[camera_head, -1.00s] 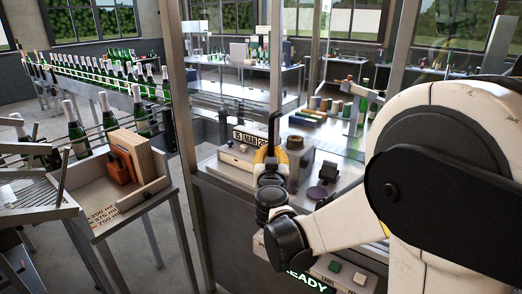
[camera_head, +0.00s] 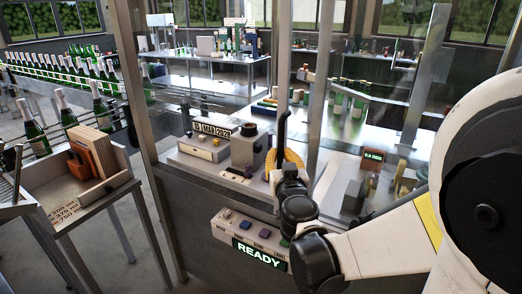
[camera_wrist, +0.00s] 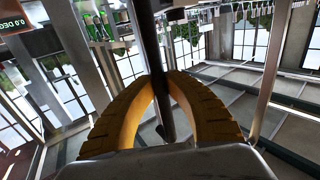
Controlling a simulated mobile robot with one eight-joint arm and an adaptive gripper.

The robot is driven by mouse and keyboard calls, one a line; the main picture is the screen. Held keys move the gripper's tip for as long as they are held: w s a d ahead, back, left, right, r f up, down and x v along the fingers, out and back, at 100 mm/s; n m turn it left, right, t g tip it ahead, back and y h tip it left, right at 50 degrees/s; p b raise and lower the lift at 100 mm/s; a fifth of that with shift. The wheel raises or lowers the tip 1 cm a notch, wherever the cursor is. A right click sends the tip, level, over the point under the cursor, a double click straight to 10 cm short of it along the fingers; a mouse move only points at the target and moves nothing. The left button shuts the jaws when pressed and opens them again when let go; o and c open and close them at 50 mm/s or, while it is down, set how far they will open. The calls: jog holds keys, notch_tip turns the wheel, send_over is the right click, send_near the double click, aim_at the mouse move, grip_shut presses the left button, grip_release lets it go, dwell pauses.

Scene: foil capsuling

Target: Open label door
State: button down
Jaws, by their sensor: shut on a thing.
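My gripper (camera_head: 288,158), with yellow ribbed fingers, is shut on a dark upright bar handle (camera_head: 283,127) at the front of the glass-walled machine. In the wrist view the dark handle (camera_wrist: 163,60) runs between the two curved fingers (camera_wrist: 166,100). The handle stands beside a metal frame post (camera_head: 284,62); a second post (camera_head: 322,85) rises just to its right. The clear panel of the label door is hard to make out, and I cannot tell how far it stands open.
Behind the handle are a date stamp unit (camera_head: 213,131) and a grey block with a dark knob (camera_head: 248,146). A control panel reading READY (camera_head: 258,254) sits below.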

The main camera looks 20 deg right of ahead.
jog(key=c, duration=1.4)
grip_release()
jog(key=v, duration=1.2)
